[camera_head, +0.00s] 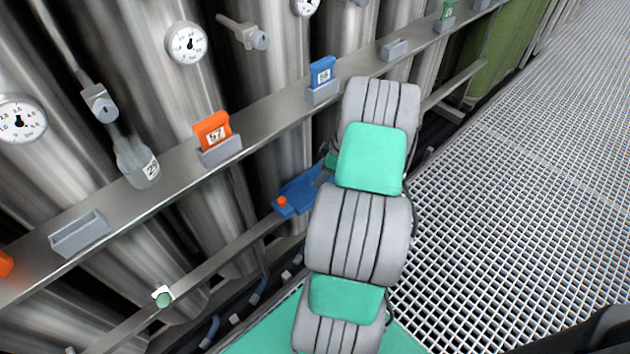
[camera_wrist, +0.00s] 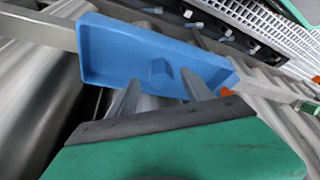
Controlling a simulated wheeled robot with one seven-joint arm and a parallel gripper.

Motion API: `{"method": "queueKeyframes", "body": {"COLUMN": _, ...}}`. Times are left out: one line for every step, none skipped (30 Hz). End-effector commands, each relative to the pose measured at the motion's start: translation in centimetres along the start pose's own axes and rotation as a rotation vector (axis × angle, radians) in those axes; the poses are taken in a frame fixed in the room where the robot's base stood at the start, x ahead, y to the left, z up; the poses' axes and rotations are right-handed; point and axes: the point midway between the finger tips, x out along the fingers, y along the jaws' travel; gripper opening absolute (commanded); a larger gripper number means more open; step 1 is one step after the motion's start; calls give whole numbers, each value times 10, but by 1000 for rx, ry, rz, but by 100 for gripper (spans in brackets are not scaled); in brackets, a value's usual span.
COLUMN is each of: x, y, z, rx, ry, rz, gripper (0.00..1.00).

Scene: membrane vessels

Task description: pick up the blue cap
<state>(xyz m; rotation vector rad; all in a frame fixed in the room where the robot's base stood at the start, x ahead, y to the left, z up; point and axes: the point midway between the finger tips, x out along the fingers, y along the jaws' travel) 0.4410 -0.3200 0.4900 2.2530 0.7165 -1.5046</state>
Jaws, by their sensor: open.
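A small blue cap (camera_wrist: 161,73) sits in a shallow blue tray (camera_wrist: 105,50), close to the tray's near wall, in the wrist view. My gripper (camera_wrist: 160,88) is open and empty. Its two grey fingers point toward the tray, one on each side of the cap, and I cannot tell whether they touch anything. In the head view the blue tray (camera_head: 303,192) lies on the lower rail, partly behind my arm. The blue cap and my gripper's fingertips are hidden there.
An orange cap (camera_head: 282,201) is at the tray's left end. A pale green and white cap (camera_head: 162,297) is on the lower rail. The upper rail (camera_head: 270,107) carries holders with an orange tag (camera_head: 211,130) and a blue tag (camera_head: 322,72). Steel vessels stand behind.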

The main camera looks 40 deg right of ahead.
Motion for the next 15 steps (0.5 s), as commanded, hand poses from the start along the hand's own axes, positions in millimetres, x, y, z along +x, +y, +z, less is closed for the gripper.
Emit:
{"method": "queueKeyframes", "body": {"x": 15, "y": -2, "z": 1, "rx": -1, "ry": 0, "rz": -3, "gripper": 58}}
{"method": "queueKeyframes", "body": {"x": 20, "y": -2, "z": 1, "rx": -1, "ry": 0, "rz": -2, "gripper": 58}}
{"method": "queueKeyframes", "body": {"x": 25, "y": -2, "z": 1, "rx": 0, "ry": 0, "rz": -2, "gripper": 58}}
{"method": "queueKeyframes", "body": {"x": 28, "y": -2, "z": 1, "rx": 0, "ry": 0, "rz": -3, "gripper": 58}}
{"method": "queueKeyframes", "body": {"x": 29, "y": -2, "z": 1, "rx": 0, "ry": 0, "rz": -2, "gripper": 58}}
{"method": "queueKeyframes", "body": {"x": 29, "y": -1, "z": 0, "rx": 0, "ry": 0, "rz": -1, "gripper": 58}}
{"method": "queueKeyframes", "body": {"x": 29, "y": -1, "z": 0, "rx": 0, "ry": 0, "rz": -1, "gripper": 58}}
{"method": "queueKeyframes", "body": {"x": 28, "y": -1, "z": 0, "rx": 0, "ry": 0, "rz": 0, "gripper": 58}}
{"method": "queueKeyframes", "body": {"x": 28, "y": -1, "z": 0, "rx": 0, "ry": 0, "rz": 0, "gripper": 58}}
{"method": "queueKeyframes", "body": {"x": 28, "y": -1, "z": 0, "rx": 0, "ry": 0, "rz": -1, "gripper": 58}}
{"method": "queueKeyframes", "body": {"x": 28, "y": -1, "z": 0, "rx": 0, "ry": 0, "rz": -1, "gripper": 57}}
{"method": "queueKeyframes", "body": {"x": 28, "y": -1, "z": 0, "rx": 0, "ry": 0, "rz": -1, "gripper": 54}}
{"method": "queueKeyframes", "body": {"x": 28, "y": -1, "z": 0, "rx": 0, "ry": 0, "rz": -1, "gripper": 52}}
{"method": "queueKeyframes", "body": {"x": 28, "y": -1, "z": 0, "rx": 0, "ry": 0, "rz": -1, "gripper": 49}}
{"method": "queueKeyframes", "body": {"x": 28, "y": -1, "z": 0, "rx": 0, "ry": 0, "rz": -1, "gripper": 46}}
